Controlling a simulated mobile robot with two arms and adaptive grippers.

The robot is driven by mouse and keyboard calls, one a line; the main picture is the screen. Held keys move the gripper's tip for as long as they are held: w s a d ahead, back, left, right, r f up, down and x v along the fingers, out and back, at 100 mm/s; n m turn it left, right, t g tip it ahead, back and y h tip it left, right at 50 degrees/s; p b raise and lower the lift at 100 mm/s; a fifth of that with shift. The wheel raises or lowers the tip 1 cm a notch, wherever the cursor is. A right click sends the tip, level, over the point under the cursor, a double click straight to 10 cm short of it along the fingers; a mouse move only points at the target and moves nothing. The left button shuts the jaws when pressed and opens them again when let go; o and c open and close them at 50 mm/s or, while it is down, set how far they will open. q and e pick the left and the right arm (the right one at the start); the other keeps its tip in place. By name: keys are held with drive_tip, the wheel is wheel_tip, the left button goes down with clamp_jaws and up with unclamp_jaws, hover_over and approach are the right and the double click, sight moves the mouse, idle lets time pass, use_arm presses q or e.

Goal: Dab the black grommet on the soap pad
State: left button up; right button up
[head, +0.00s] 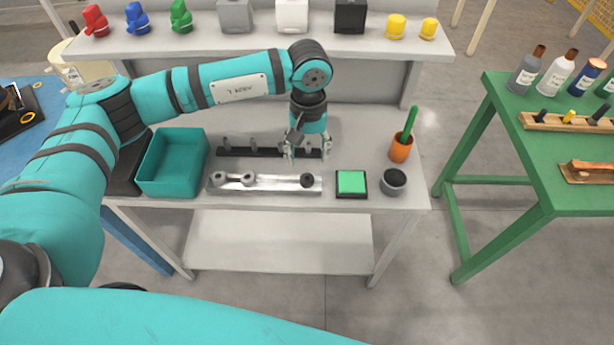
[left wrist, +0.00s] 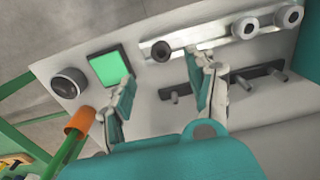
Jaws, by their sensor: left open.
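The black grommet (head: 307,180) sits at the right end of a silver rail on the white table; the left wrist view shows it as a dark ring (left wrist: 161,51). The soap pad (head: 351,182) is a green square in a black frame, just right of the rail; it also shows in the left wrist view (left wrist: 108,68). My left gripper (head: 308,155) points down above the table, behind the rail's right end. In the left wrist view its fingers (left wrist: 160,97) are apart with nothing between them. My right gripper does not show.
The silver rail (head: 265,184) also bears two grey rings. A black peg strip (head: 240,152) lies behind it. A teal bin (head: 172,190) stands left, a dark round pot (head: 393,181) and an orange cup (head: 400,149) with a green stick stand right.

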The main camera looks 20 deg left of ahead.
use_arm(q)
hover_over(307, 177)
drive_tip(key=s, duration=0.1)
drive_tip(key=f, duration=0.4)
drive_tip(key=shift+d+f+p, duration=0.2)
drive_tip(key=shift+d+p, duration=0.15)
drive_tip(key=shift+p, duration=0.05)
drive_tip(key=f+p, duration=0.1)
drive_tip(key=f, duration=0.1)
drive_tip(key=f+p, duration=0.1)
drive_tip(key=f, duration=0.2)
drive_tip(key=shift+a, duration=0.2)
drive_tip(key=shift+f, duration=0.15)
drive_tip(key=c, duration=1)
